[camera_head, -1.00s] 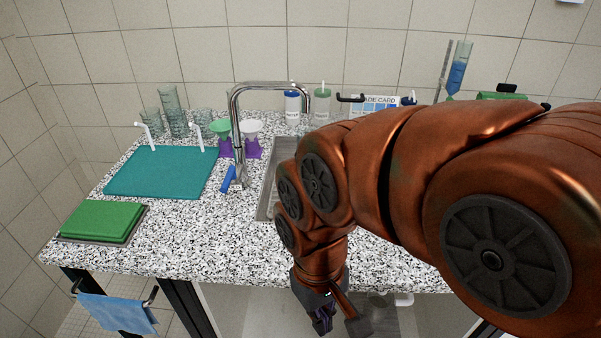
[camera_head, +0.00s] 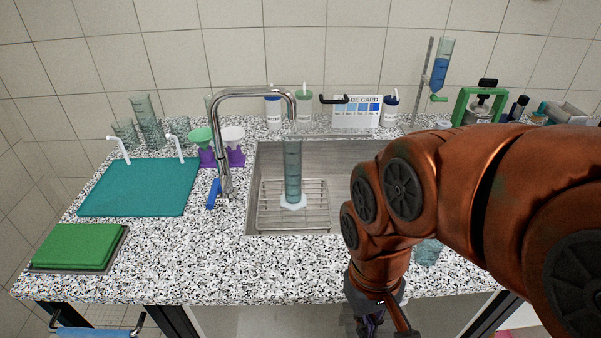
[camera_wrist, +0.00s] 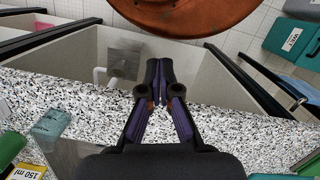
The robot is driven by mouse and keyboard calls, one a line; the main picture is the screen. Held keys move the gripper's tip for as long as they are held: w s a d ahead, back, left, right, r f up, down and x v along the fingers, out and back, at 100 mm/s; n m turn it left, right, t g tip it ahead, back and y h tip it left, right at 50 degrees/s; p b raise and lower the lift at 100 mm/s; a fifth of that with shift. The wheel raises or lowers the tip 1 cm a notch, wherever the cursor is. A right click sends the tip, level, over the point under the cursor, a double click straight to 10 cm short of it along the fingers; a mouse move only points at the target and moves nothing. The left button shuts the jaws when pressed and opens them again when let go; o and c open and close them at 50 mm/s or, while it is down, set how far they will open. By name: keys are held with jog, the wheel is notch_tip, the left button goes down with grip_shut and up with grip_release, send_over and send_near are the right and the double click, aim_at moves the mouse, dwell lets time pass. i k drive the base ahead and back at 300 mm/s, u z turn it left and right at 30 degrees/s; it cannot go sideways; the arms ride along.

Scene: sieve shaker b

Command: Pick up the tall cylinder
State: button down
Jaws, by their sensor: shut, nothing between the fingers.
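My gripper (camera_head: 374,326) hangs low in front of the counter edge at the bottom of the head view, well away from the cylinder and partly cut off by the frame. In the wrist view my gripper (camera_wrist: 160,68) has its fingertips together with nothing between them. The cylinder does not show in the wrist view.
A curved tap (camera_head: 216,130) rises left of the cylinder. A teal mat (camera_head: 140,187) and green board (camera_head: 75,246) lie at left. Bottles and a card (camera_head: 356,112) line the back. The front counter is largely clear.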

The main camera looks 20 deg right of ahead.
aim_at(293, 199)
jog(key=z, duration=0.75)
jog(key=k, duration=1)
jog(key=u, duration=1.05)
jog(key=i, duration=1)
jog(key=z, duration=0.05)
